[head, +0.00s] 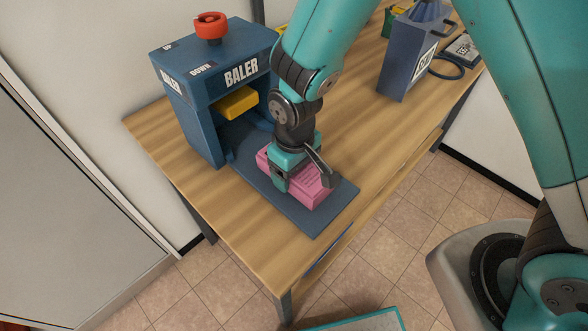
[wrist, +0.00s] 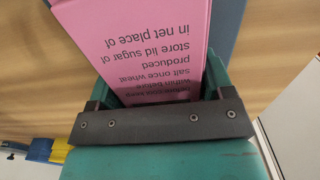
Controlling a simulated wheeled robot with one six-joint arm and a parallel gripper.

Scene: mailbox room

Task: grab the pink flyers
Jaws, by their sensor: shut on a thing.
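The pink flyers (head: 312,188) form a flat stack with lines of dark print on top. They are at the blue baler's base plate (head: 325,217), in front of its opening. My gripper (head: 300,187) points down over the stack, with its fingers on either side, and is shut on it. In the wrist view the pink flyers (wrist: 145,40) fill the space between the two teal fingers, and the printed text is upside down. I cannot tell whether the stack touches the plate. My gripper hides part of the stack in the head view.
The blue baler (head: 185,110) with a red knob (head: 211,26) and yellow block (head: 238,103) stands at the left of the wooden table (head: 350,135). A blue-grey box (head: 405,65) and a cable (head: 447,68) are at the back right. The middle of the table is clear.

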